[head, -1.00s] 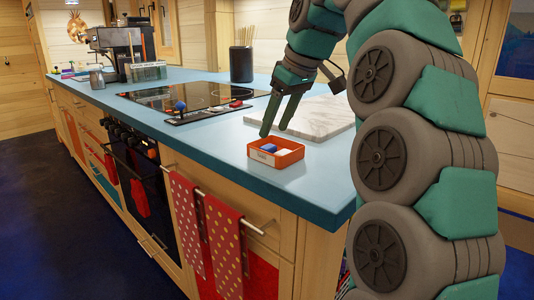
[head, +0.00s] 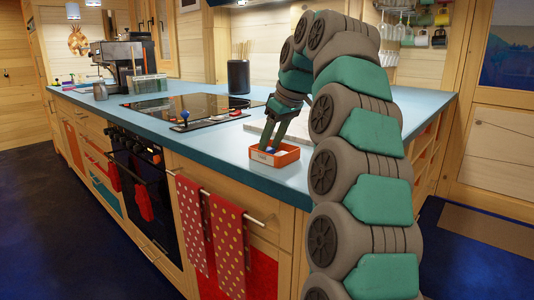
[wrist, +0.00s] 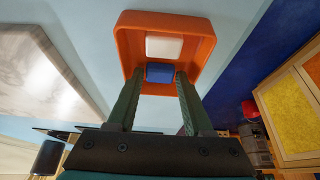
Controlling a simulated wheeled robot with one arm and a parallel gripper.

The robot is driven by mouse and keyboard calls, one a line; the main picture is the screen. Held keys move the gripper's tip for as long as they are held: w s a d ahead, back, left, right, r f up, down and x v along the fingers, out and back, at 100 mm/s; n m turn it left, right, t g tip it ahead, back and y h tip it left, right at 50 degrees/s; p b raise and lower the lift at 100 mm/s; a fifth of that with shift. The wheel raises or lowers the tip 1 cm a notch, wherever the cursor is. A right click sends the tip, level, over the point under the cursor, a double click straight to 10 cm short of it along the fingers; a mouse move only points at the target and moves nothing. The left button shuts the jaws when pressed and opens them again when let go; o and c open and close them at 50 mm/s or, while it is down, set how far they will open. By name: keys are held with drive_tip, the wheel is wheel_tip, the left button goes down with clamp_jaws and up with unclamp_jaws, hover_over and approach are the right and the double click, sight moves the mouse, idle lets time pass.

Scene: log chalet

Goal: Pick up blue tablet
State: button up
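The blue tablet (wrist: 160,72) is a small blue block lying in an orange tray (wrist: 207,50), beside a white block (wrist: 164,46). My gripper (wrist: 159,76) is open, with its two fingertips reaching over the tray's near side, one on each side of the blue tablet. A narrow gap seems to show between each finger and the tablet. In the head view my gripper (head: 267,150) points down into the tray (head: 262,157) near the counter's front edge; the tablet is mostly hidden there by the fingers.
The blue counter (head: 225,170) holds a marble board (head: 257,128) behind the tray. A black cooktop (head: 190,104), a dark utensil pot (head: 238,76) and a coffee machine (head: 123,60) stand farther back.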

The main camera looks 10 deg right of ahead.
clamp_jaws()
drive_tip(key=shift+r, duration=0.15)
idle(0.4)
